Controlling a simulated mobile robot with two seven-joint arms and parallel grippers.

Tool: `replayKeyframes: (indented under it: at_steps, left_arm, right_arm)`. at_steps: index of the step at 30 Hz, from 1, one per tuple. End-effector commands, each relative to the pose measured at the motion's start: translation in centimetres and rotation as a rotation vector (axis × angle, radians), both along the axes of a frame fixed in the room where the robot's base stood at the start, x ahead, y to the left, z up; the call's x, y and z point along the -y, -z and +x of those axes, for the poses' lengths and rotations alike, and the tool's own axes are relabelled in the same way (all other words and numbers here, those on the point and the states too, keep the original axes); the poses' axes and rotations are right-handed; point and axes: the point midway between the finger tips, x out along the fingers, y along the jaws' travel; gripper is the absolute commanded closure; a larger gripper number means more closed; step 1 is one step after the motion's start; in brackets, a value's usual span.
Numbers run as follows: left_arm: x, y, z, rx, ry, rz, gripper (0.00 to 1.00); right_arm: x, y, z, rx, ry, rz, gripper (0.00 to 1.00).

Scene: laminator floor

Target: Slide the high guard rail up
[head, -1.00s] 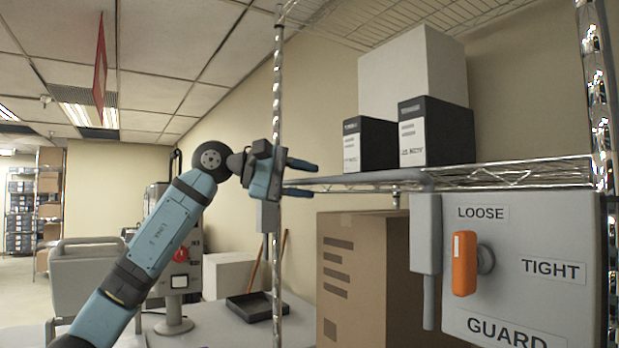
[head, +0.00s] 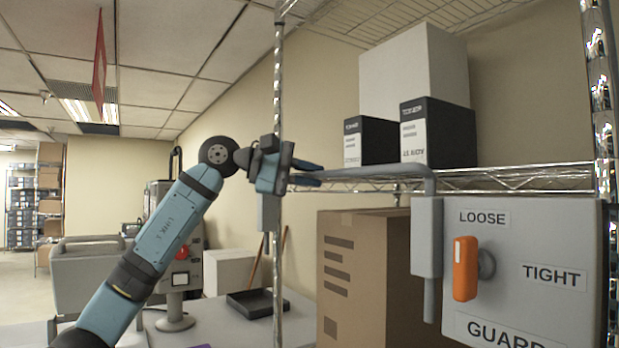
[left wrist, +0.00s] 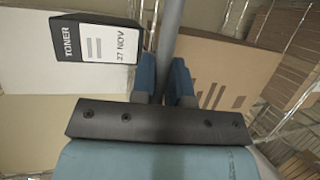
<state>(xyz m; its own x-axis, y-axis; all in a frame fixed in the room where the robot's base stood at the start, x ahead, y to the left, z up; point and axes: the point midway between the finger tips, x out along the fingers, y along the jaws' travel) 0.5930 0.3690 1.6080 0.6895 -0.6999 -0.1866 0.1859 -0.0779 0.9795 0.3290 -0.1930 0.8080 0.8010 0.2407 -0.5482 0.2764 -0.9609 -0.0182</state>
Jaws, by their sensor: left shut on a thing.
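The high guard rail (head: 375,172) is a grey bar running level across the front of the wire shelf, bending down at its right end into a grey sleeve (head: 426,237). My left gripper (head: 318,173) is shut on the rail near its left end, beside the chrome post. In the left wrist view, the rail (left wrist: 172,28) passes between the two blue fingers (left wrist: 166,65). An orange handle (head: 465,268) on the grey guard panel (head: 500,305) stands upright below the word LOOSE; TIGHT is to its right. My right gripper is out of view.
Black-and-white toner boxes (head: 437,133) and a large white box (head: 415,70) stand on the shelf behind the rail. A cardboard box (head: 352,285) is below the shelf. Chrome posts (head: 277,90) stand at both sides. A black tray (head: 258,303) lies on the table.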

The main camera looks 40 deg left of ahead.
Motion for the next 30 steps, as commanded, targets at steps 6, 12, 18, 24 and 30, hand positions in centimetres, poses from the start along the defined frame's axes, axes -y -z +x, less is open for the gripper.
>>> replayKeyframes:
  at_steps: [6, 12, 18, 24, 30]
  left_arm:
    - [-0.1, -5.8, -0.1, 0.006, 0.0, -0.005, 1.0]
    - [-0.1, -7.6, -0.1, 0.008, -0.001, -0.005, 1.0]
    - [-0.2, -7.6, -0.1, 0.013, -0.003, -0.008, 1.0]
    - [-0.2, -7.6, -0.1, 0.012, -0.004, -0.008, 0.61]
    - [-0.1, -7.4, -0.1, 0.008, -0.001, -0.005, 0.61]
  right_arm:
    - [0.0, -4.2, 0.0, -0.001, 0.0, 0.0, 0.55]
    - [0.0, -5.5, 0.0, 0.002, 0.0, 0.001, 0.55]
    - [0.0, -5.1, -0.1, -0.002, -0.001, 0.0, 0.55]
    - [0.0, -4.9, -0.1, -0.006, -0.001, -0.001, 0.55]
    - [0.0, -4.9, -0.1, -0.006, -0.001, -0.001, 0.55]
